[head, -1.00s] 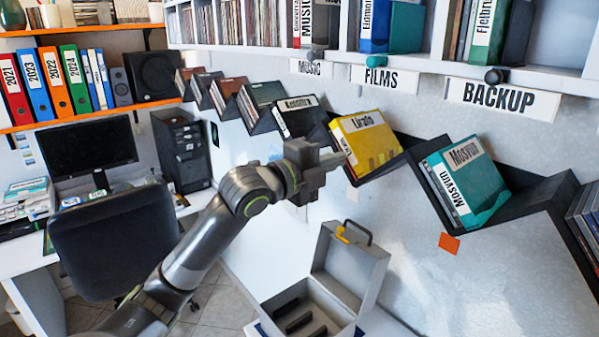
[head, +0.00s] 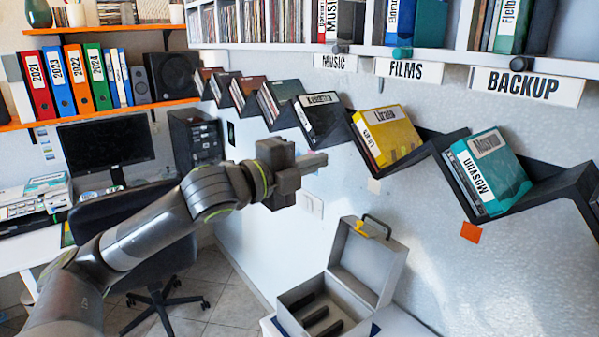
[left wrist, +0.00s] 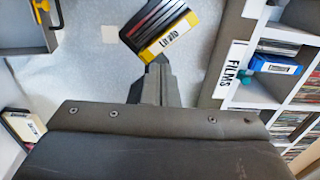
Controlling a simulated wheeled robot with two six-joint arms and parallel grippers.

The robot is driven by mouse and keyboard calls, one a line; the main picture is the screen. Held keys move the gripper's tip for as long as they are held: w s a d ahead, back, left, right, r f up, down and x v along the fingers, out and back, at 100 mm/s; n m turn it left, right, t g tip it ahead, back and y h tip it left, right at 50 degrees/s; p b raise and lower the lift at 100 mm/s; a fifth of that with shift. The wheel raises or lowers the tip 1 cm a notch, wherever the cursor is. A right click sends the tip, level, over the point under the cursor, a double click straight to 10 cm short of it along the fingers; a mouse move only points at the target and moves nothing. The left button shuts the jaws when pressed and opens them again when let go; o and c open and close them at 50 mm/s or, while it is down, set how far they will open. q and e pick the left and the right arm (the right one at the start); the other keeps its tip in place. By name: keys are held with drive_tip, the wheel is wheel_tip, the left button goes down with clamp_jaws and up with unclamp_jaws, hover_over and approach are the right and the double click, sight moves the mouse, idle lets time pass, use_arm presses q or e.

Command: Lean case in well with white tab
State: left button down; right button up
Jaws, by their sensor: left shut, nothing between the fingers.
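A yellow case (head: 388,134) with a white label leans in a well of the dark zigzag shelf (head: 440,146). A pale, whitish tab (head: 374,186) is on the wall below that well. The left wrist view shows the yellow case (left wrist: 165,38) just beyond the fingertips, and the tab (left wrist: 109,34). My left gripper (head: 318,161) is shut and empty, left of the yellow case and apart from it in the head view. A teal case (head: 488,172) leans in the well to the right, with an orange tab (head: 471,232) below. My right gripper is not in view.
A black case (head: 322,117) and several others lean in wells farther left. An open grey box (head: 370,262) with dark slots stands below. Labelled shelves (head: 430,55) run above the zigzag shelf. A desk chair (head: 150,215) stands at left.

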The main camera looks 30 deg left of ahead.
use_arm(q)
drive_tip(key=b+v, duration=0.1)
drive_tip(key=v, duration=0.1)
drive_tip(key=shift+s+a+f+b, duration=0.1)
drive_tip(key=shift+s+a+b, duration=0.05)
drive_tip(key=shift+s+b, duration=0.25)
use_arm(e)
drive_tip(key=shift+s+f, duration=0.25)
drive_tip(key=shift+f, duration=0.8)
